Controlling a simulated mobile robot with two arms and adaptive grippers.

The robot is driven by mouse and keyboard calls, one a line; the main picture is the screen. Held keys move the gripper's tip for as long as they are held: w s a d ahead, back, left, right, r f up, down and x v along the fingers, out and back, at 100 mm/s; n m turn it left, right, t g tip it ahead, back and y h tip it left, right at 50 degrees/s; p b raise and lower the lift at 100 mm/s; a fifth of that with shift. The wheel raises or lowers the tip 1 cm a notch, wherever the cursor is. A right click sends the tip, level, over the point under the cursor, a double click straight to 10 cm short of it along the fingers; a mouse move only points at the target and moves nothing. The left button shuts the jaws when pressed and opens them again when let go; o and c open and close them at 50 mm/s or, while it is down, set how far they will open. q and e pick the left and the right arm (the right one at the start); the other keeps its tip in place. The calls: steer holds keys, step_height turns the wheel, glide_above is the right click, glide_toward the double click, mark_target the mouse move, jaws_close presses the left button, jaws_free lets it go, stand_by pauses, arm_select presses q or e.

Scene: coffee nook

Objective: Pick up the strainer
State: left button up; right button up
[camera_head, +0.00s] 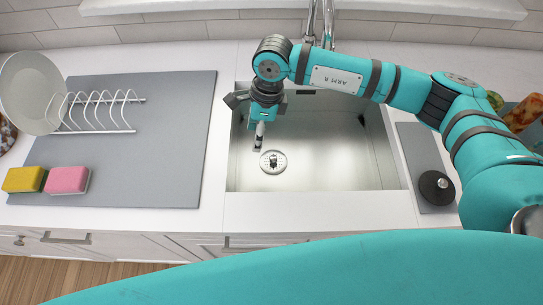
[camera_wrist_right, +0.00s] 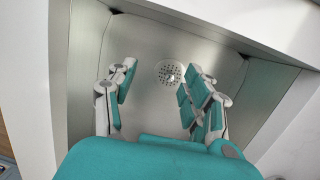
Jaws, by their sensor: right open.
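The strainer (camera_head: 272,161) is a small round metal disc with holes and a central knob, lying on the sink floor. In the right wrist view the strainer (camera_wrist_right: 170,73) shows beyond my fingertips, nearer the right finger. My right gripper (camera_head: 257,144) reaches down into the sink, just behind and left of the strainer in the head view. In the wrist view my right gripper (camera_wrist_right: 158,84) is open, with nothing between its fingers. It appears apart from the strainer. My left gripper is not in view.
The steel sink (camera_head: 340,185) has walls on all sides, with a faucet (camera_head: 328,25) behind. A grey mat (camera_head: 185,110) on the left bears a rack (camera_head: 95,112), a plate (camera_head: 28,90), and yellow (camera_head: 24,179) and pink (camera_head: 68,180) sponges. A black knobbed disc (camera_head: 436,188) lies right.

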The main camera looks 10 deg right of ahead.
steer(key=w+d+h, duration=0.2)
steer(key=d, duration=0.3)
steer(key=b, duration=0.6)
glide_above(274, 158)
steer(key=shift+t, duration=0.3)
step_height(274, 158, down, 11)
steer(key=shift+f, duration=0.1)
steer(key=shift+w+f+b, duration=0.1)
steer(key=shift+f+b, duration=1.2)
steer(key=shift+f, duration=1.7)
steer(key=shift+r, duration=0.1)
jaws_close()
